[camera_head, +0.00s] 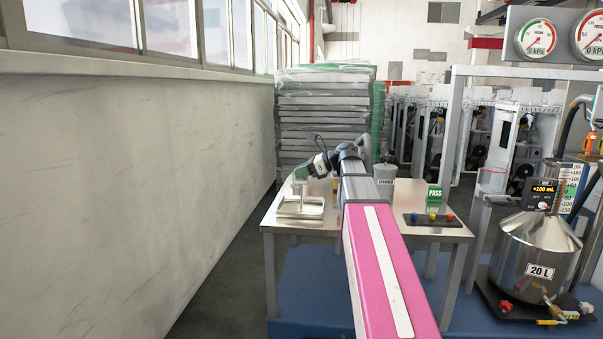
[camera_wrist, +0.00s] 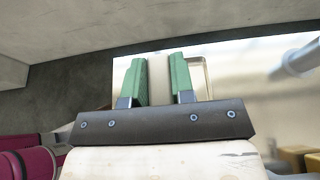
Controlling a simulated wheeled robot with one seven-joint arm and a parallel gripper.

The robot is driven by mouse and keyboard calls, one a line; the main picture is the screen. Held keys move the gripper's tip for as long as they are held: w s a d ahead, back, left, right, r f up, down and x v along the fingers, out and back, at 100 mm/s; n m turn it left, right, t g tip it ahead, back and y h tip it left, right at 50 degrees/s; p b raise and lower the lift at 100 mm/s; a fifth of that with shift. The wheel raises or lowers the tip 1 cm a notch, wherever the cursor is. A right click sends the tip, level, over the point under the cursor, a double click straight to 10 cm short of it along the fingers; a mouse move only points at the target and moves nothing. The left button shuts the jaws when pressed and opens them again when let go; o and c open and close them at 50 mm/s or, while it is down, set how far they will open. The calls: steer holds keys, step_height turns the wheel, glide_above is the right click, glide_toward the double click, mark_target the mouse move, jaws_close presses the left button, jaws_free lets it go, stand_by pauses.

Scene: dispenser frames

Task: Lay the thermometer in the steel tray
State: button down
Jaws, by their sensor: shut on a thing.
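The steel tray (camera_head: 293,212) lies on the left part of the metal table. Its edge also shows in the wrist view (camera_wrist: 208,80), behind the right finger. My gripper (camera_head: 302,174), with green fingers, is above the tray. In the wrist view my gripper (camera_wrist: 161,62) has its fingers apart with a pale thing between them that blends with the bright table. I take this to be the thermometer; its outline and markings are not clear. In the head view a pale narrow shape shows below the fingers, too small to tell whether it touches the tray.
The metal table (camera_head: 400,231) also holds a grey lidded container (camera_head: 385,174), a green PASS sign (camera_head: 434,194) and a button panel (camera_head: 433,219). A 20 L steel vessel (camera_head: 535,252) stands at right. A wall (camera_head: 150,160) runs along the left.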

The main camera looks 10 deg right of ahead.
steer(key=c, duration=1)
jaws_free()
steer(key=shift+f, duration=0.1)
steer(key=shift+d+r, duration=0.25)
steer(key=shift+d, duration=0.05)
steer(key=v, duration=1.1)
steer(key=shift+s+d+r, duration=0.1)
steer(key=shift+d, duration=0.1)
